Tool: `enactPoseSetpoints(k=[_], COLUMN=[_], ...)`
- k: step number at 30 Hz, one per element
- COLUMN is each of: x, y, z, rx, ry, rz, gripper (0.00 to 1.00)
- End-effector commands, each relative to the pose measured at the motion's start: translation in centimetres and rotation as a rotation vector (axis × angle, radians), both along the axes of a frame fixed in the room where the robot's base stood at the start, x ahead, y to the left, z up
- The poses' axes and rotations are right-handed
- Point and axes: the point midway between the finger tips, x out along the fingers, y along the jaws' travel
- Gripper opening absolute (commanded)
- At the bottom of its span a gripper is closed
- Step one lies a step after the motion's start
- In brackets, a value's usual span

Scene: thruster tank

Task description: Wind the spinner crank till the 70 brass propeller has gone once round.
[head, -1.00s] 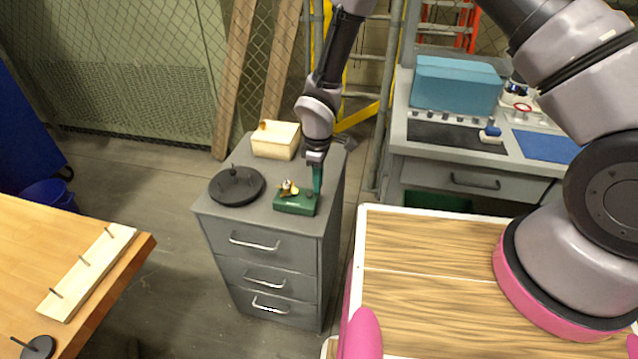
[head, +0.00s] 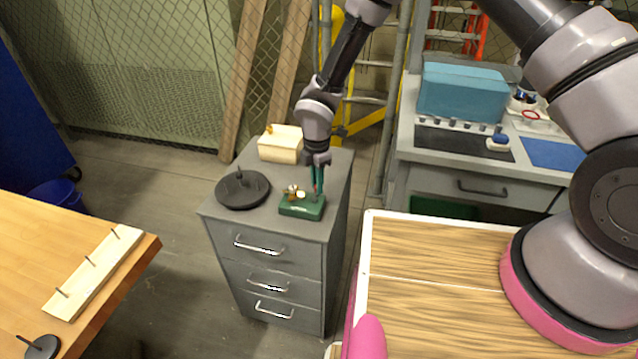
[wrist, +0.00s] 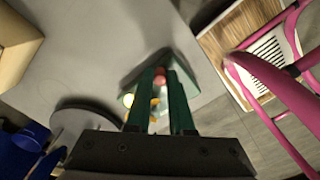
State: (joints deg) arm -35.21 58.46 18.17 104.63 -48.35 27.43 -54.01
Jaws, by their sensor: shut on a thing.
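The spinner's green base (head: 302,208) sits on top of the grey drawer cabinet. Its brass propeller (head: 294,192) stands on the left of the base, and parts of it show in the wrist view (wrist: 155,101). My gripper (head: 317,190) reaches down at the right of the base, beside the propeller. In the wrist view its green fingers are shut on the red crank knob (wrist: 160,78). The crank's arm is mostly hidden by the fingers. The propeller's number is too small to read.
The grey cabinet (head: 273,242) also bears a black round stand (head: 240,191) at left and a cream box (head: 281,149) behind. A wooden table (head: 30,240) is at lower left. A workbench with a blue case (head: 461,91) stands at right.

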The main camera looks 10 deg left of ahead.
Motion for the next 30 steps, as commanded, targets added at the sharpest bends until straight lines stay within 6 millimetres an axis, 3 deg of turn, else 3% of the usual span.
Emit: enactPoseSetpoints(k=[23,24,25,30], x=[0.06,0.06,0.06,0.03], y=[0.34,0.34,0.34,0.32], z=[0.05,0.05,0.05,0.02], rx=[0.001,0.001,0.001,0.001], ry=[-0.002,-0.002,-0.002,-0.001], rz=[0.099,0.099,0.099,0.098], gripper=[0.00,0.36,0.47,0.50])
